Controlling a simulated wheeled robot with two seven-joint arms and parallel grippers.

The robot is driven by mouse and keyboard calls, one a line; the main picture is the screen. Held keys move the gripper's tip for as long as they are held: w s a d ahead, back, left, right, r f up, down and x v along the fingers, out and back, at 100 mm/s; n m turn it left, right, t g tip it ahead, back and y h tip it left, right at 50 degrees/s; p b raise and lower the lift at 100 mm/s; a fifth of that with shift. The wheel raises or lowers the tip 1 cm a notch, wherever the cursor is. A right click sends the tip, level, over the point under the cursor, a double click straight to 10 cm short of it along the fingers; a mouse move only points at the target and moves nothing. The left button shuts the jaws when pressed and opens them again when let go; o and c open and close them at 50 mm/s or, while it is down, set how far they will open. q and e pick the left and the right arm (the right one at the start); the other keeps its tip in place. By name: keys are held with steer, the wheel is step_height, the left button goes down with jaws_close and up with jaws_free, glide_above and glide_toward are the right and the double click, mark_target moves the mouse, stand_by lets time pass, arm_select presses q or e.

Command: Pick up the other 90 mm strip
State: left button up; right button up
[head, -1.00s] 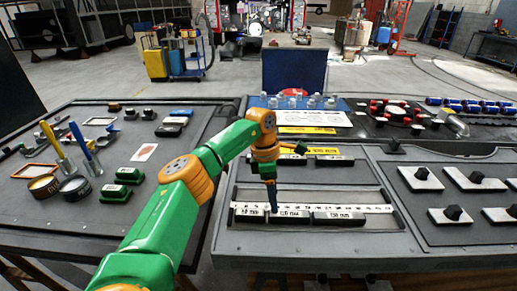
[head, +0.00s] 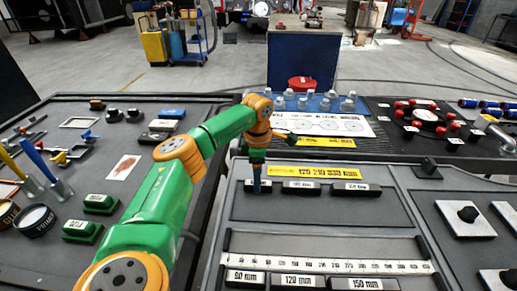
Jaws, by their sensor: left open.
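A black strip labelled 90 mm (head: 246,277) lies at the left end of the front row, below the white ruler (head: 330,266). Beside it are the 120 mm strip (head: 298,281) and the 150 mm strip (head: 362,284). In the back recess, another black strip (head: 269,188) lies at the left end of a row, its label covered by my gripper. My left gripper (head: 257,189) is open and points down at this strip, with its tips at or just above it. I cannot tell whether they touch. My right gripper is not in view.
Two longer black strips (head: 301,187) lie right of the gripper in the back recess. A yellow label plate (head: 315,172) is just behind them. White plates with black knobs (head: 466,216) stand at the right. Green blocks (head: 100,204) lie on the left table.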

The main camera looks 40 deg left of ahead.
arm_select(q)
steer(key=f, duration=0.2)
steer(key=shift+w+a+f, duration=0.2)
steer(key=shift+w+f, duration=0.05)
steer(key=shift+f, duration=0.05)
steer(key=shift+s+d+r, duration=0.1)
steer(key=shift+r, duration=0.05)
jaws_close()
